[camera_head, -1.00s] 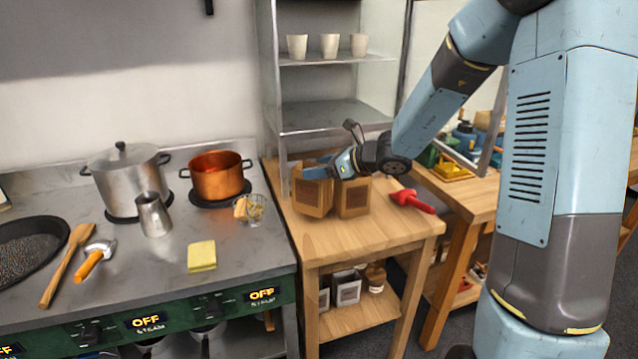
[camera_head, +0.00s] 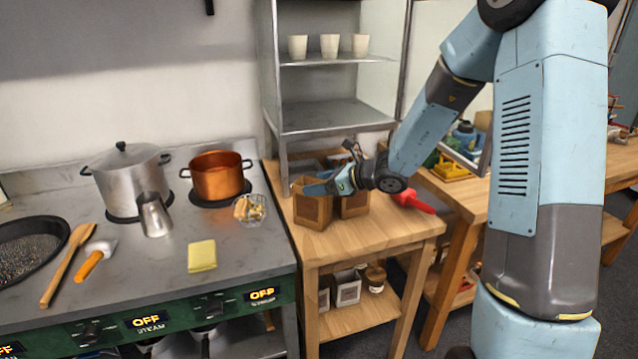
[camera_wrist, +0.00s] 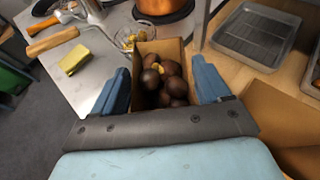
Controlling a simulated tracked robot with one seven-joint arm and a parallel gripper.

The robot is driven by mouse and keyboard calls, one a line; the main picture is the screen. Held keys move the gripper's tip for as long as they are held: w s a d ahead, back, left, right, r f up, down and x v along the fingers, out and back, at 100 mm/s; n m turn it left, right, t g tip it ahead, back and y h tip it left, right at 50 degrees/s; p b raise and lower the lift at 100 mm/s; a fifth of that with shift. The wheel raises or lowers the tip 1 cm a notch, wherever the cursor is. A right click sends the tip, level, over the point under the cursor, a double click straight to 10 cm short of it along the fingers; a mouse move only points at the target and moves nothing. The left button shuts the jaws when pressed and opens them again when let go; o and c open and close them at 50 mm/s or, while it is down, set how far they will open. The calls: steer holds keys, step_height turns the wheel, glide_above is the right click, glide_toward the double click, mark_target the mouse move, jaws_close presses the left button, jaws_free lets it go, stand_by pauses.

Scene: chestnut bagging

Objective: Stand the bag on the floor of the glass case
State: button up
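The bag (camera_head: 311,212) is a brown, open-topped paper bag at the left of the wooden table; in the wrist view the bag (camera_wrist: 146,48) holds several dark chestnuts (camera_wrist: 170,82).
A second brown bag (camera_head: 354,205) stands just right of the held one. A red-handled scoop (camera_head: 413,201) lies to the right. White cups (camera_head: 330,46) stand on the upper shelf. A copper pot (camera_head: 217,176) stands on the stove at left. The table's front is clear.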

steer(key=o, duration=0.4)
